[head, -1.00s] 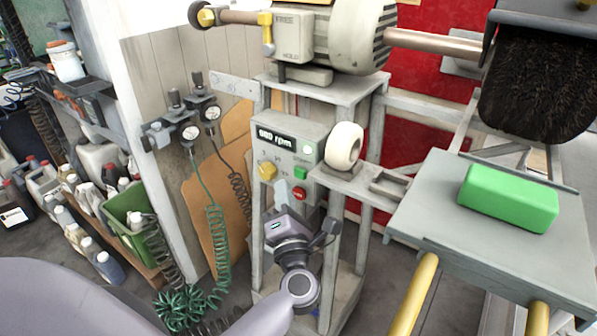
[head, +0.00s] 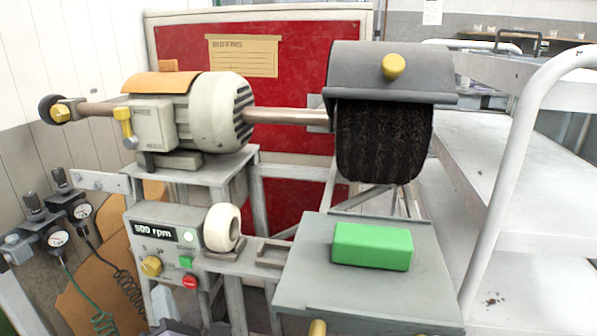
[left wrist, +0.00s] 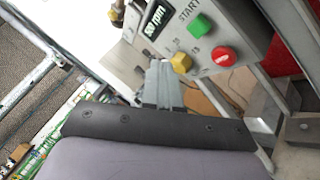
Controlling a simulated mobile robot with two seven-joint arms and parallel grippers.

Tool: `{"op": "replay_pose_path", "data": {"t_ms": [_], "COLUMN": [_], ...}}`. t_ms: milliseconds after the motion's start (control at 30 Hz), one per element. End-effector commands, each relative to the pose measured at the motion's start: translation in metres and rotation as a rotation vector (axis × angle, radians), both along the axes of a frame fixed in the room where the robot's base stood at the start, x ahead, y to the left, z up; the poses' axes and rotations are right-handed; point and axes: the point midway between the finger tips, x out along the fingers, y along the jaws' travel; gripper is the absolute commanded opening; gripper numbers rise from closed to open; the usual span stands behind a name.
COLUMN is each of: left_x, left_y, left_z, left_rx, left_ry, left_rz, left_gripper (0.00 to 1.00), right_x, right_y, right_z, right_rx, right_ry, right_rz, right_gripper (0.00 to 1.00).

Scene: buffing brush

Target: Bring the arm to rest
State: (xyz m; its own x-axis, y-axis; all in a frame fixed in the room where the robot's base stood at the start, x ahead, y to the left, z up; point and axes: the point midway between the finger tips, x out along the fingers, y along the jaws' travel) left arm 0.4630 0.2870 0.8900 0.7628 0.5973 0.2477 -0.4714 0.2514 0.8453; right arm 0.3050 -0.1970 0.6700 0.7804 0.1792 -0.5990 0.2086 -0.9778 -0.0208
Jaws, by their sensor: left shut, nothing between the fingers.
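My left gripper (head: 175,328) barely shows at the bottom edge of the head view, below the control box. In the left wrist view its grey fingers (left wrist: 165,72) are together with nothing between them, pointing toward the control box (left wrist: 205,45). The same control box (head: 165,250) stands in the head view, with a display reading 500 rpm, a yellow knob (head: 151,265), a green button (head: 186,262) and a red button (head: 190,282). In the left wrist view the fingers look apart from the buttons. My right gripper is not in view.
A motor (head: 220,110) drives a shaft to a dark brush (head: 380,145) under a grey hood (head: 390,75). A green block (head: 372,246) lies on a grey plate (head: 310,275). Gauges with hoses (head: 57,238) hang left; a white railed cart (head: 535,270) stands right.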

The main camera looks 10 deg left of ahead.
Motion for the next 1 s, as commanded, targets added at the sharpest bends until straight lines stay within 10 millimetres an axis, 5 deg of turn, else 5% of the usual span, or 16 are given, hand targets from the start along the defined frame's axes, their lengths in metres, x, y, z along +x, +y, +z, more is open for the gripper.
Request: {"op": "replay_pose_path", "data": {"t_ms": [267,533,800,1000], "left_x": [-0.016,-0.065,-0.138,-0.161], "left_y": [-0.052,-0.106,-0.096,-0.084], "left_z": [0.000,-0.074,-0.156,-0.176], "left_rx": [0.585,1.319,1.874,2.011], "left_ry": [0.212,0.581,0.942,1.047], "left_rz": [-0.236,-0.548,-0.817,-0.890], "left_gripper": [0.00,0.00,0.00,0.00], "right_x": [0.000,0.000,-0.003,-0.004], "right_y": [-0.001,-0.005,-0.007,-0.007], "right_z": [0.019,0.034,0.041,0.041], "right_rx": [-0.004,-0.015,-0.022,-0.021], "right_ry": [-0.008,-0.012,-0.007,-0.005], "right_rz": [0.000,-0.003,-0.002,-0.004], "right_gripper": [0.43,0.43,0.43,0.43]}}
